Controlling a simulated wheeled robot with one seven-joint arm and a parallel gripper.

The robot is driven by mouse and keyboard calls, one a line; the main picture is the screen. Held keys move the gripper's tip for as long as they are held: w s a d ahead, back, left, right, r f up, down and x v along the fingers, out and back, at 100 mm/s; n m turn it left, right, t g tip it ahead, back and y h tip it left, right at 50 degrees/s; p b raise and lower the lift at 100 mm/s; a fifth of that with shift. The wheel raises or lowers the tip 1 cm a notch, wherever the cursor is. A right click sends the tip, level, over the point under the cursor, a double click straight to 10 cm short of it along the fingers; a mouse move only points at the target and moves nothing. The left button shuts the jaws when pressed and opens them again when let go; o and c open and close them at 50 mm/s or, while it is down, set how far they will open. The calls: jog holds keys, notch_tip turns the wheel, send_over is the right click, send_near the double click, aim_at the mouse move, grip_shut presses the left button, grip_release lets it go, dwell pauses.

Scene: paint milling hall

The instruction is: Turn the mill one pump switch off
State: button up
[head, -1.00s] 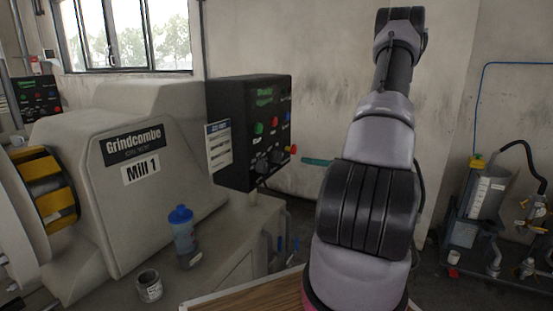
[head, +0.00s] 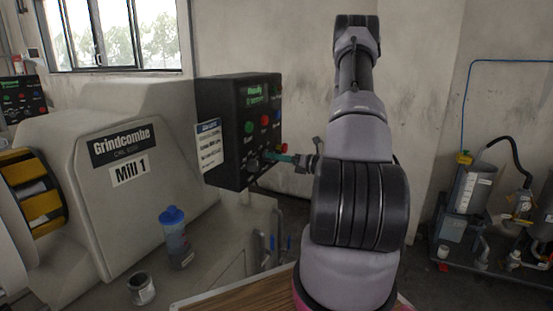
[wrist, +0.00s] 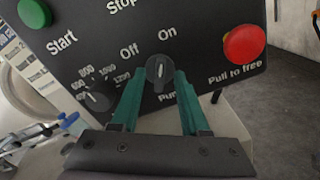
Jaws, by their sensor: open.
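The pump switch (wrist: 159,72) is a dark rotary knob on the black control box (head: 238,125) beside Mill 1. Its label, partly hidden by my finger, begins "Pum". "Off" is printed at its upper left and "On" above it. The white mark on the knob seems to point towards "On". My gripper (wrist: 160,84) is open, with its green fingertips on either side of the knob; I cannot tell whether they touch it. In the head view my gripper (head: 283,158) is at the box's lower face and the knob is hard to make out.
On the box are a red "Pull to free" button (wrist: 244,44), a speed dial (wrist: 97,97) and a green start button (wrist: 35,13). A blue-capped bottle (head: 174,238) and a metal can (head: 141,288) stand below the mill. A pump trolley (head: 470,225) stands at right.

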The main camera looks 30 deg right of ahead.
grip_shut()
jog(key=shift+n, duration=0.4)
jog(key=n, duration=1.1)
dwell(0.6)
grip_release()
